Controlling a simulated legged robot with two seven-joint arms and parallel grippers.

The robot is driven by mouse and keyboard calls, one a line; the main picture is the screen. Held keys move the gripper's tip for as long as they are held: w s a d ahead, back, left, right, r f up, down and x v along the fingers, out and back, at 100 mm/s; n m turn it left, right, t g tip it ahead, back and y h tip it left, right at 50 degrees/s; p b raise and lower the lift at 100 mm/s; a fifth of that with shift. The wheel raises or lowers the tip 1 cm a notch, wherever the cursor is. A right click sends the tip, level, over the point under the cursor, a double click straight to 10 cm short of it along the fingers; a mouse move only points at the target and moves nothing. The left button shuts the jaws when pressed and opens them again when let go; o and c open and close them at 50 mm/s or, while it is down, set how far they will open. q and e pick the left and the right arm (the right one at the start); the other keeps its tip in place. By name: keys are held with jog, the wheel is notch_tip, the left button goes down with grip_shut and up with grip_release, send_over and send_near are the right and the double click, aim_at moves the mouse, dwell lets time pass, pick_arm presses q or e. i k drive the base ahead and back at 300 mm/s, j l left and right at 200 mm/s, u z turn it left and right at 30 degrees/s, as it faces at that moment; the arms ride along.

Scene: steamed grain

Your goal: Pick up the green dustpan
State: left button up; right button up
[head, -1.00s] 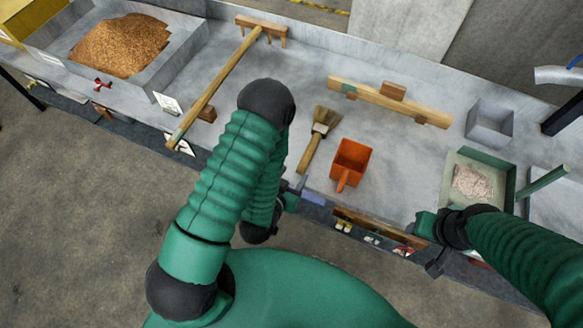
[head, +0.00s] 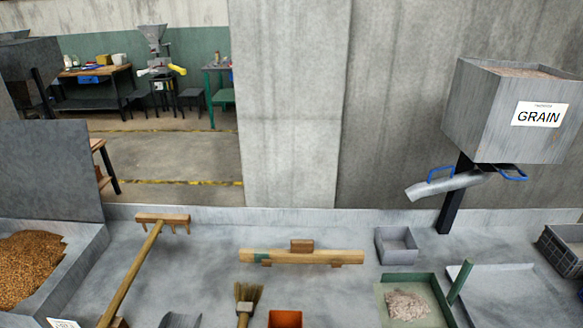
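A shallow green-walled pan (head: 392,279), which looks like the green dustpan, sits on the grey worktop at the lower right. A pale heap of grain (head: 407,305) lies in it, and its near part is cut off by the frame's bottom edge. A green bar like a handle (head: 460,282) rises at a tilt by its right side; I cannot tell whether it joins the pan. Neither of my grippers shows in the current head view.
A rake (head: 148,253), a wooden bar (head: 282,257), a brush (head: 246,297) and an orange scoop (head: 285,319) lie left of the pan. A small grey box (head: 397,245) stands behind it.

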aim_at(424, 288)
jog(key=z, duration=1.65)
